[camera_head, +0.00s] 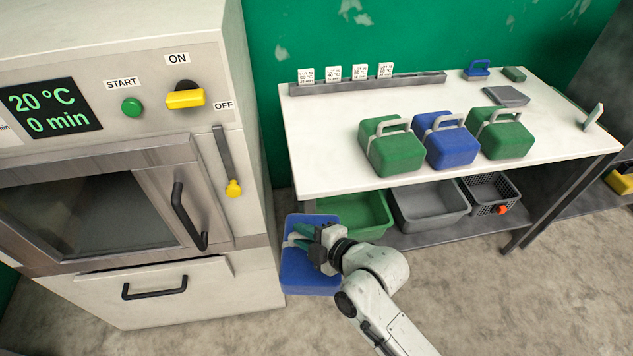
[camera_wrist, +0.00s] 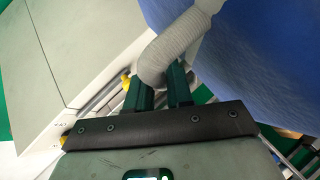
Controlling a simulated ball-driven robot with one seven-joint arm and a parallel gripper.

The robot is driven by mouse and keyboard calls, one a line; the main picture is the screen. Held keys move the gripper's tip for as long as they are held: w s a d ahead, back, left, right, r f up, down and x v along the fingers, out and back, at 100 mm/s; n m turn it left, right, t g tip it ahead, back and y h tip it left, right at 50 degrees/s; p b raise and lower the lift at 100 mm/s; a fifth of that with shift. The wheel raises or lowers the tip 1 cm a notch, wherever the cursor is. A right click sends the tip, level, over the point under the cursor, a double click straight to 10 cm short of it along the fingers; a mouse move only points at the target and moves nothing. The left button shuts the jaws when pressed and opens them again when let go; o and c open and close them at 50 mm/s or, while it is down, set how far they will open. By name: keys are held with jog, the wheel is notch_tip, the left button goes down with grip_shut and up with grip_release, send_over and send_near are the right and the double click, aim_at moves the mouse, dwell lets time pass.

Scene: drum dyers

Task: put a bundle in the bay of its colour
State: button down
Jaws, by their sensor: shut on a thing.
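My gripper (camera_head: 306,233) is shut on the light grey handle of a blue bundle (camera_head: 308,276). The bundle hangs in front of the machine's right edge, left of the table. In the wrist view my gripper (camera_wrist: 160,84) has its green fingers at the grey handle, and the blue bundle (camera_wrist: 260,60) fills the upper right. On the white table stand a green bundle (camera_head: 393,153), another blue bundle (camera_head: 452,148) and a second green bundle (camera_head: 504,139), all with grey handles.
The machine (camera_head: 120,60) with a dark window and handles stands left. The white table (camera_head: 330,165) has a dark card rail (camera_head: 400,83) at its back. Below it are a green bin (camera_head: 365,225), a grey bin (camera_head: 430,208) and a dark basket (camera_head: 480,190). Floor is bare in front.

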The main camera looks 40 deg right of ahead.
aim_at(290, 289)
jog(key=shift+m+h, duration=0.4)
jog(key=shift+h, duration=0.1)
jog(key=s+a+f, duration=0.1)
jog(key=a+f, duration=0.1)
jog(key=f, duration=0.2)
jog(key=a+f, duration=0.3)
jog(key=f, duration=0.1)
jog(key=s+a+f, duration=0.1)
jog(key=a+f, duration=0.1)
jog(key=f, duration=0.3)
jog(key=shift+s+a, duration=0.3)
jog(key=shift+a, duration=0.05)
jog(key=shift+r, duration=0.15)
